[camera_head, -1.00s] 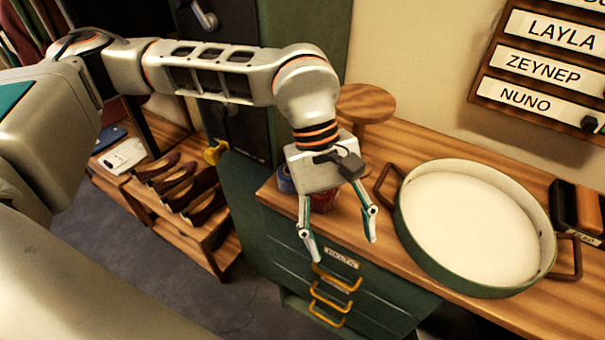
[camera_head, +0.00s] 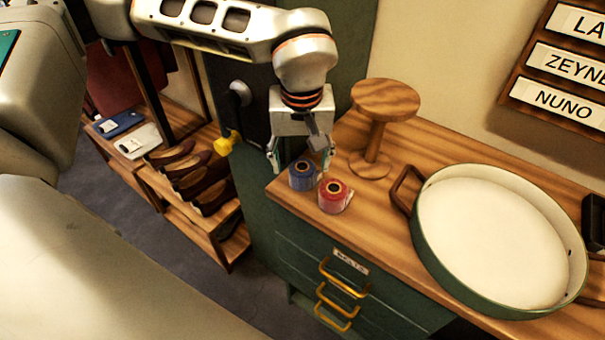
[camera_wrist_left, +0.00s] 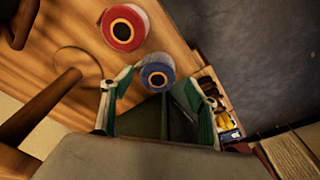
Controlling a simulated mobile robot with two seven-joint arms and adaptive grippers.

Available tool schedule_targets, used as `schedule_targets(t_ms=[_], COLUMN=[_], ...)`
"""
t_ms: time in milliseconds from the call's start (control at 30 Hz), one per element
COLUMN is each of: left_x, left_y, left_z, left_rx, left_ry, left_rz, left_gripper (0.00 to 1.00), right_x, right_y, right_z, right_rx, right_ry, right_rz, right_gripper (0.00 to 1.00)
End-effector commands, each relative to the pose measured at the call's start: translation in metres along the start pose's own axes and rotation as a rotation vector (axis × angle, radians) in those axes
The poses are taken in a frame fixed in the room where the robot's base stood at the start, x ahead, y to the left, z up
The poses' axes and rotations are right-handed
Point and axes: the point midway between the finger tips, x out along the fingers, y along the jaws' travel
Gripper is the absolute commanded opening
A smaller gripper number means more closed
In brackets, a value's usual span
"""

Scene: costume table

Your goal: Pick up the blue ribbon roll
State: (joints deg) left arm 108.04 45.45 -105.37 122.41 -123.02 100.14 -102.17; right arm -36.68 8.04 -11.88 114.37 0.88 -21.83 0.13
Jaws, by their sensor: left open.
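The blue ribbon roll (camera_head: 302,176) stands on the wooden cabinet top near its left end, with a dark hole in its top. It also shows in the left wrist view (camera_wrist_left: 157,75), ahead of and between the fingers. My left gripper (camera_head: 301,168) is open and empty, with its fingers pointing down at the roll, one on each side in the picture. I cannot tell whether they touch it. In the left wrist view the left gripper (camera_wrist_left: 155,95) shows both green-edged fingers spread. My right gripper is not in view.
A red ribbon roll (camera_head: 335,196) stands close beside the blue one, to the right. A wooden stand (camera_head: 385,105) is behind them. A large round green tray (camera_head: 427,240) fills the right of the top. The cabinet's left edge is close to the blue roll.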

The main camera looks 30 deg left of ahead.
Motion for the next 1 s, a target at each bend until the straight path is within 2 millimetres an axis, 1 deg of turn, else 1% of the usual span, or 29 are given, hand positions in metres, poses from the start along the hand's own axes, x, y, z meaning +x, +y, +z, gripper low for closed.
schedule_targets(t_ms=[33, 100, 200, 433, 467, 500, 567, 600, 900, 1000], left_x=[0.011, 0.021, 0.031, 0.032, 0.032, 0.032, 0.032, 0.032, 0.031, 0.025], left_y=[0.001, 0.002, 0.002, 0.003, 0.003, 0.003, 0.003, 0.003, 0.003, 0.003], left_z=[0.0, -0.001, -0.001, -0.002, -0.002, -0.002, -0.002, -0.002, -0.002, -0.003], left_rx=[0.0, 0.0, 0.001, 0.001, 0.001, 0.001, 0.001, 0.001, 0.001, 0.0], left_ry=[-0.004, -0.004, -0.003, 0.0, 0.0, 0.0, -0.001, -0.001, -0.001, 0.0], left_rz=[-0.004, -0.002, -0.002, 0.001, 0.001, 0.001, 0.0, 0.0, 0.001, 0.001], left_gripper=[0.59, 0.59, 0.59, 0.59, 0.54, 0.43, 0.28, 0.18, 0.17, 0.17], right_x=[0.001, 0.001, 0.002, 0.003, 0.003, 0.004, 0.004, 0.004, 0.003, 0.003], right_y=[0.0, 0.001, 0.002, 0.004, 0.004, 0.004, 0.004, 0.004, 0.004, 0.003], right_z=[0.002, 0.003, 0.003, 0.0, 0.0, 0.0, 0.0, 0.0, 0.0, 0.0], right_rx=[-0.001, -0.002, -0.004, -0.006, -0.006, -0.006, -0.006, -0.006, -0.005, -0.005], right_ry=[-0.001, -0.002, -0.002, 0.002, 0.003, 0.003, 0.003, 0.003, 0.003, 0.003], right_rz=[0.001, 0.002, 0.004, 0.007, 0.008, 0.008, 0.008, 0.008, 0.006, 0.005], right_gripper=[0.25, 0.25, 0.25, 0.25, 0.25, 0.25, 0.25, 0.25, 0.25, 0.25])
